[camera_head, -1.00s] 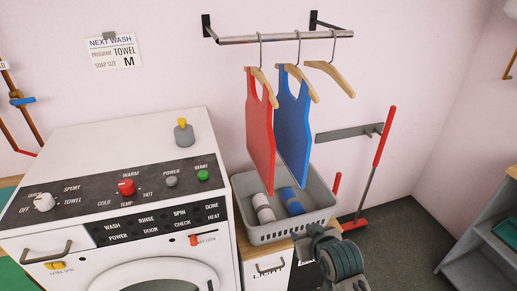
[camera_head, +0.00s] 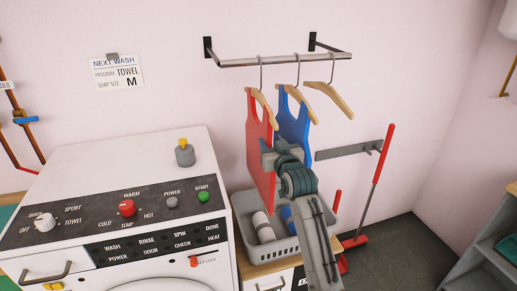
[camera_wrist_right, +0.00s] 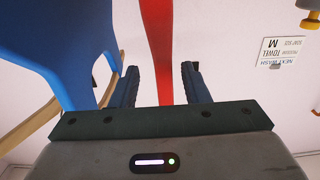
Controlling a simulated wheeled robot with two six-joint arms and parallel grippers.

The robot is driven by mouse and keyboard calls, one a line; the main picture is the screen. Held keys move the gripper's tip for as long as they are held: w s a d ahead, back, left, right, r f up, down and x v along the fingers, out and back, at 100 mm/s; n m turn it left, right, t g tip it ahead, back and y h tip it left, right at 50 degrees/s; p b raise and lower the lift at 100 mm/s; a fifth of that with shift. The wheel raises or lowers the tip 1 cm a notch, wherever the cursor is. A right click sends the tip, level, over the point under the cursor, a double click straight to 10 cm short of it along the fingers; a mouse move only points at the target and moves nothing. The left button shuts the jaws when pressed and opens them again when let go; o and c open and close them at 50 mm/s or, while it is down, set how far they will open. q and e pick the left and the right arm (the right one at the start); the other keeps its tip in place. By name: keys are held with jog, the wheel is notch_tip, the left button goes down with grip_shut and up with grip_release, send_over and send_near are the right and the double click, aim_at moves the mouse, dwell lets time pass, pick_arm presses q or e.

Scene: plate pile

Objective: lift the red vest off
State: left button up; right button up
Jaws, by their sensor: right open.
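The red vest (camera_head: 259,140) hangs from a wooden hanger on the wall rail. The blue vest (camera_head: 290,118) hangs just to its right on another hanger. My right gripper (camera_head: 272,152) is open at the red vest's right side, in front of the blue vest, and hides part of both. In the right wrist view, the red vest (camera_wrist_right: 157,45) shows nearly edge-on between the two open fingers (camera_wrist_right: 160,82), with gaps on both sides. The blue vest (camera_wrist_right: 55,50) is at the left there, outside the fingers. My left gripper is not in view.
The rail (camera_head: 285,60) also carries an empty hanger (camera_head: 330,97) at right. A grey basket (camera_head: 247,222) with rolled cloths stands below the vests. The white washing machine (camera_head: 130,170) fills the left. A red-handled tool (camera_head: 377,180) leans at the wall on the right.

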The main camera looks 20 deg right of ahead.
aim_at(265, 135)
jog(key=shift+w+a+r+p, duration=0.1)
jog(key=shift+w+r+p, duration=0.1)
jog(key=shift+w+p, duration=0.35)
jog(key=w, duration=0.1)
jog(key=w+p, duration=0.1)
jog(key=w, duration=0.1)
jog(key=shift+w+a+f+p, duration=0.15)
jog(key=shift+a+p, duration=0.05)
jog(key=shift+p, duration=0.1)
jog(key=shift+w+f, duration=0.15)
jog(key=shift+w, duration=0.3)
jog(key=shift+s, duration=0.1)
grip_shut()
